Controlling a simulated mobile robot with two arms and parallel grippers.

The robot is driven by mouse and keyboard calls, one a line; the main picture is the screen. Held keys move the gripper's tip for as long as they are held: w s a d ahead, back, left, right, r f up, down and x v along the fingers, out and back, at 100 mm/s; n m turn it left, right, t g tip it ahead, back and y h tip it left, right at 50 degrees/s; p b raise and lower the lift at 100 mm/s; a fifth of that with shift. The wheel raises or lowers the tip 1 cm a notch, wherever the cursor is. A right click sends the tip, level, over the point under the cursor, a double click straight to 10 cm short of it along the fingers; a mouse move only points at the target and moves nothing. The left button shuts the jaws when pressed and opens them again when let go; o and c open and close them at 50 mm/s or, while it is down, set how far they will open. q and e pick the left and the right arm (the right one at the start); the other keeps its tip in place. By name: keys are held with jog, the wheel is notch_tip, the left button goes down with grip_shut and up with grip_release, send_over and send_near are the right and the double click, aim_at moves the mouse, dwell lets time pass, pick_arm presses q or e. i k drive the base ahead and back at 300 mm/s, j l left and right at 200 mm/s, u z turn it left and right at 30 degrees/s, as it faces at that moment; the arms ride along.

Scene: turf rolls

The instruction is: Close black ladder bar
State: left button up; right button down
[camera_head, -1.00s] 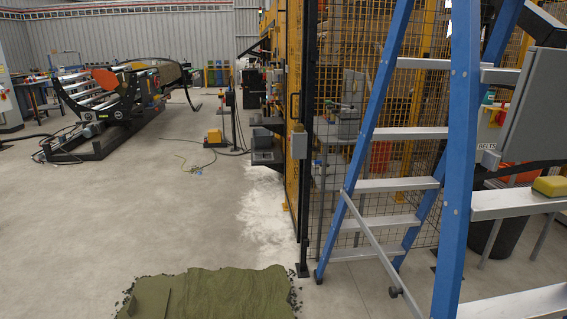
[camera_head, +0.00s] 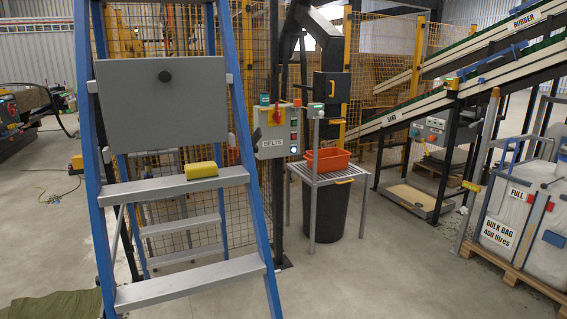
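A blue stepladder (camera_head: 247,140) with grey steps stands open and upright at the left. A large grey panel (camera_head: 162,120) with a round black knob hangs across its upper part. A yellow block (camera_head: 201,170) lies on the step below the panel. I cannot clearly make out a black ladder bar; the space between the left front and rear legs is narrow and partly hidden from this side. Neither of my grippers is in view.
A control box marked BELTS (camera_head: 275,133) stands right of the ladder. Beside it, a red tray (camera_head: 327,160) sits on a metal stand above a black bin (camera_head: 326,212). Conveyors and a white bulk bag (camera_head: 505,222) are at the right. The floor (camera_head: 370,275) in front is clear.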

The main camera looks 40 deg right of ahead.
aim_at(256, 136)
jog(key=l, duration=0.95)
jog(key=i+l, duration=0.15)
jog(key=l, duration=1.7)
jog(key=z, duration=0.45)
jog(key=k+j+z, duration=0.15)
jog(key=z, duration=0.4)
